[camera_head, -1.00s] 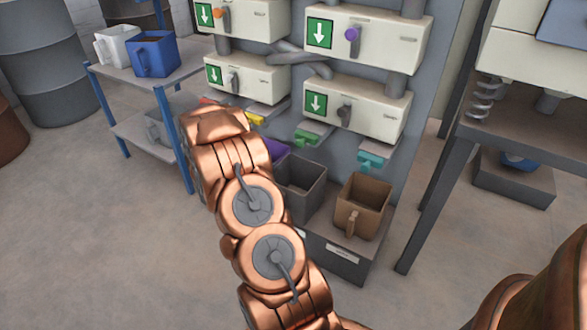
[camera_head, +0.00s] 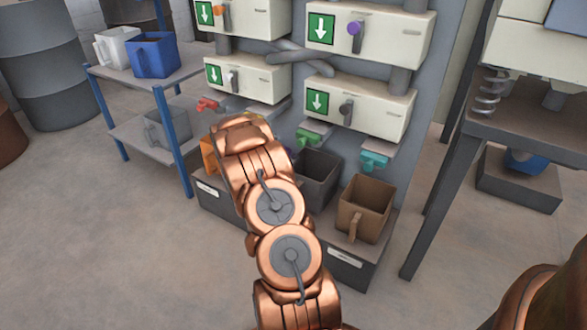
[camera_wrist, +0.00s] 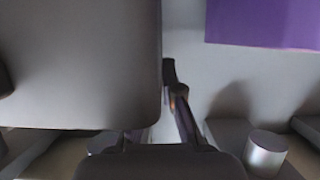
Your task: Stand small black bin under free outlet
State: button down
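The small black bin (camera_head: 318,174), dark grey and open-topped, is upright below the green outlet (camera_head: 311,137), beside the brown bin. In the wrist view it appears to be the large grey body (camera_wrist: 80,60) filling the left, close to the camera. My gripper (camera_wrist: 175,85) appears shut on it, with one finger along its edge; the other finger is mostly hidden. My arm hides the gripper in the head view. Whether the bin touches the base is hidden.
The brown bin (camera_head: 365,205) stands below the teal outlet (camera_head: 374,161). An orange bin (camera_head: 209,155) stands below the red outlet (camera_head: 208,104). A purple bin (camera_wrist: 265,22) shows in the wrist view. A shelf (camera_head: 180,78) at left carries bins; a table (camera_head: 530,115) stands at right.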

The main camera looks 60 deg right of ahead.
aim_at(294, 166)
jog(key=f+b, duration=0.2)
jog(key=f, duration=0.1)
jog(key=shift+d+f, duration=0.2)
jog(key=c, duration=1.3)
grip_release()
jog(key=shift+f, duration=0.1)
